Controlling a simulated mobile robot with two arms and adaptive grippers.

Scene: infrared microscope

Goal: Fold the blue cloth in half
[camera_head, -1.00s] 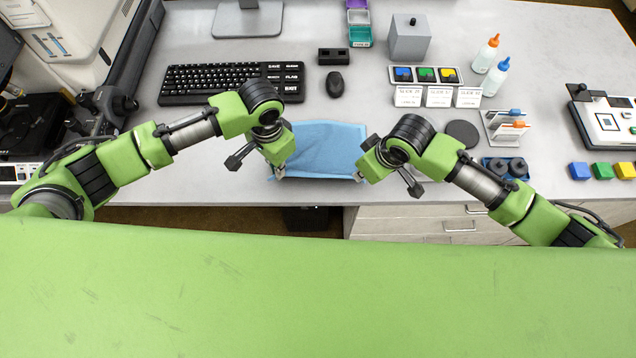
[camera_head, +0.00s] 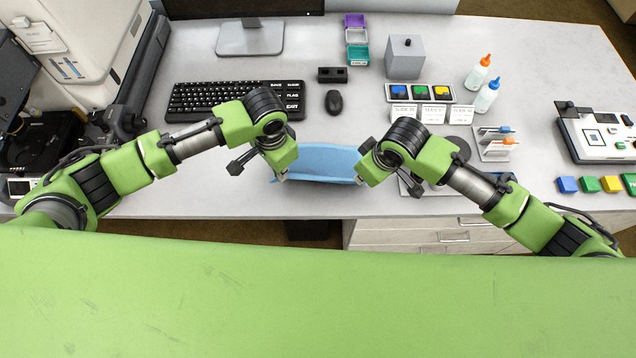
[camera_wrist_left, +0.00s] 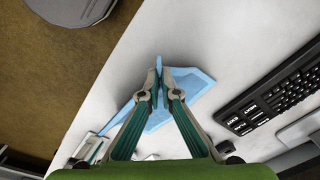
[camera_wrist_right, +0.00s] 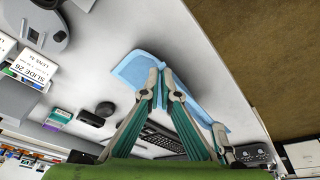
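The blue cloth (camera_head: 325,162) is at the front edge of the desk, between my two grippers. Its front edge is raised between them and hides part of the cloth behind. My left gripper (camera_head: 281,176) is at the cloth's front left corner. In the left wrist view its fingers (camera_wrist_left: 160,88) are closed together with blue cloth (camera_wrist_left: 190,80) pinched at the tips. My right gripper (camera_head: 360,179) is at the front right corner. In the right wrist view its fingers (camera_wrist_right: 161,90) are closed on the cloth (camera_wrist_right: 133,70). The tips are partly hidden in the head view.
A black keyboard (camera_head: 225,100) and a mouse (camera_head: 334,102) lie behind the cloth. Slide boxes (camera_head: 420,92), bottles (camera_head: 487,95) and a slide rack (camera_head: 495,145) stand to the right. Bare desk lies between mouse and cloth.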

